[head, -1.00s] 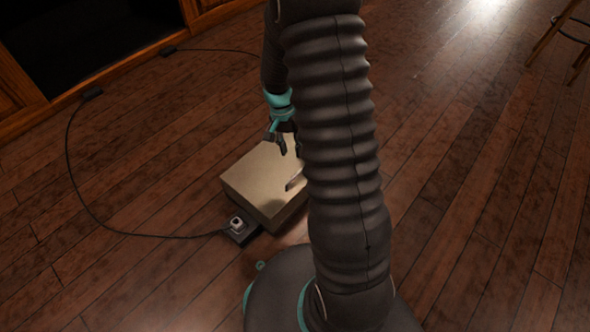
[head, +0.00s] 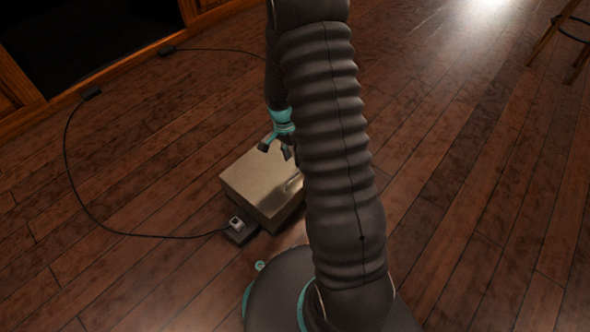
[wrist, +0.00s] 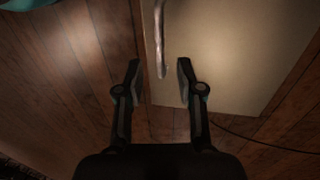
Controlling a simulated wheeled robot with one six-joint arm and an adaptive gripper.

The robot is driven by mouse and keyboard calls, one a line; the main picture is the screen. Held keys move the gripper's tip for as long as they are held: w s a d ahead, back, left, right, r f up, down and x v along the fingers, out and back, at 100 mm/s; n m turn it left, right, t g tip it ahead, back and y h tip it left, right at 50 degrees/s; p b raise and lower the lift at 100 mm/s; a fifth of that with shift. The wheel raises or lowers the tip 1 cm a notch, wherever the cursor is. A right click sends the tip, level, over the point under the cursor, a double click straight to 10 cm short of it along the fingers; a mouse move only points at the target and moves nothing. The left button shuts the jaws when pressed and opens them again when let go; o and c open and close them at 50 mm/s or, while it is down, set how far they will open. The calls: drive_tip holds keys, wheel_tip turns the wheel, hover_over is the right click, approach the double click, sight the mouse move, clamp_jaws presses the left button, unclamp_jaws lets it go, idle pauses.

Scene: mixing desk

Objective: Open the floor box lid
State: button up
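The floor box (head: 258,180) is a low tan metal box on the wooden floor, and its lid lies flat and closed. The lid also shows in the wrist view (wrist: 225,55). A shiny bar handle (wrist: 160,40) is on the lid, ahead of the gap between my fingertips in the wrist view; in the head view its end (head: 293,184) shows beside my arm. My gripper (wrist: 157,75) is open and empty, above the box. In the head view my gripper (head: 276,150) is over the far part of the lid. My arm hides the box's right side.
A small socket block with a plug (head: 238,228) sits at the box's front left. A black cable (head: 75,170) runs from it over the floor to the left. Stool legs (head: 562,45) stand far right. The floor on the right is clear.

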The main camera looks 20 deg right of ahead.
sight(295, 169)
drive_tip(key=f, duration=0.4)
drive_tip(key=s+f, duration=0.1)
drive_tip(key=f, duration=0.1)
drive_tip(key=shift+d+b, duration=0.2)
drive_tip(key=shift+b, duration=0.15)
drive_tip(key=shift+r, duration=0.1)
clamp_jaws()
